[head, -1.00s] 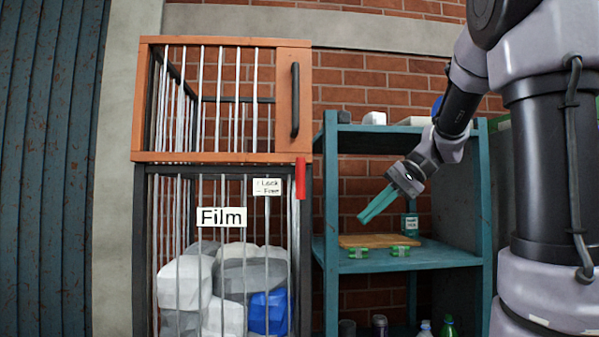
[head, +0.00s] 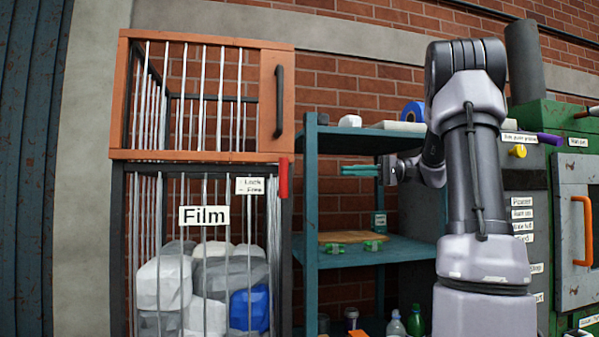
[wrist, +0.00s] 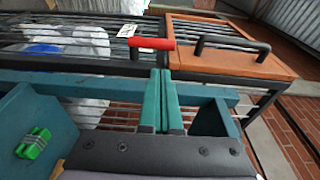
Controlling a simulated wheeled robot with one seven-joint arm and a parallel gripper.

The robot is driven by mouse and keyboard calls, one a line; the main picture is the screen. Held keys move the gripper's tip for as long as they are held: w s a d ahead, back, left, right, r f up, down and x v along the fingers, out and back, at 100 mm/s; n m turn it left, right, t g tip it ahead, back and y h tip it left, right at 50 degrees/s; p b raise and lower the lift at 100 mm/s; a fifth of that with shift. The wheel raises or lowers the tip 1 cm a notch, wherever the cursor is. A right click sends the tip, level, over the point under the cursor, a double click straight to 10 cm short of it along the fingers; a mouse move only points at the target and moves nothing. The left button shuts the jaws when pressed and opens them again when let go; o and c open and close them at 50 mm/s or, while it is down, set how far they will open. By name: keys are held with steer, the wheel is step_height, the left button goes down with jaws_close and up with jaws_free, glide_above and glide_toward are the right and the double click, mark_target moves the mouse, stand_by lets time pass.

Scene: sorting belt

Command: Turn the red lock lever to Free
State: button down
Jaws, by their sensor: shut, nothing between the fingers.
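The red lock lever (head: 283,177) stands upright at the right edge of the Film cage, just below the orange gate. It also shows in the wrist view (wrist: 148,43), lying across the picture because that view is turned. The small Lock/Free label (head: 250,186) is to its left; its Lock line has an upright mark and its Free line a level one. My gripper (head: 346,170) is shut and empty, its teal fingers pointing left toward the lever from over the shelf. In the wrist view the fingertips (wrist: 162,73) appear just below the lever, with a gap between.
The orange gate (head: 268,110) with a black handle (head: 279,102) sits above the lever. The teal shelf (head: 312,225) stands right of the cage, holding green blocks (head: 334,249) and a board. White and blue bundles fill the cage. A green machine (head: 560,150) stands at right.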

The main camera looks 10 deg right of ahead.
glide_toward(282, 178)
steer(key=a, duration=0.1)
steer(key=w+a+r, duration=0.1)
steer(key=a, duration=0.1)
steer(key=w+a+r, duration=0.1)
steer(key=shift+w+a, duration=0.2)
steer(key=shift+a, duration=0.2)
